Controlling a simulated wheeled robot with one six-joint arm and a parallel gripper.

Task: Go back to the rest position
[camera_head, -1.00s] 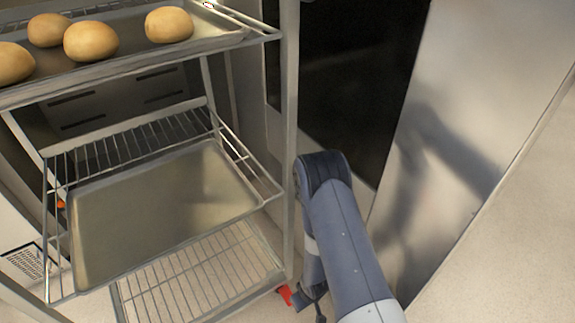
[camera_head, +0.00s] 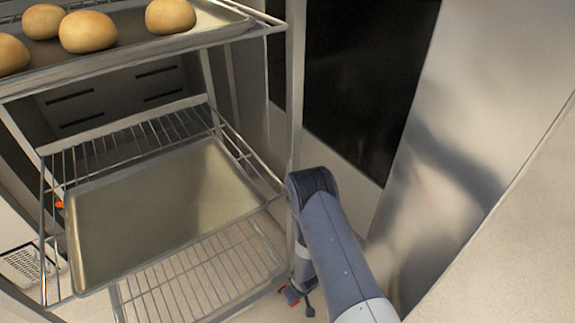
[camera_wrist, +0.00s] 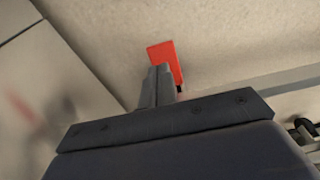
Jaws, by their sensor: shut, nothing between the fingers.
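My gripper (camera_wrist: 160,72) shows in the wrist view with its two dark fingers together and nothing between them. A red flat piece (camera_wrist: 172,58) shows just beyond the fingertips, close to the floor. I cannot tell whether the fingers touch it. In the head view my arm reaches down at the right of the rack (camera_head: 297,90), with its bent joint beside the rack's upright. A red part (camera_head: 290,295) shows low by the rack's foot there, partly hidden by my arm.
The rack's upper tray (camera_head: 215,30) holds several round buns. An empty tray (camera_head: 165,210) lies below, above a wire shelf (camera_head: 200,275). A shiny metal panel (camera_head: 465,130) stands close at the right of my arm. Pale floor (camera_head: 500,270) is clear at lower right.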

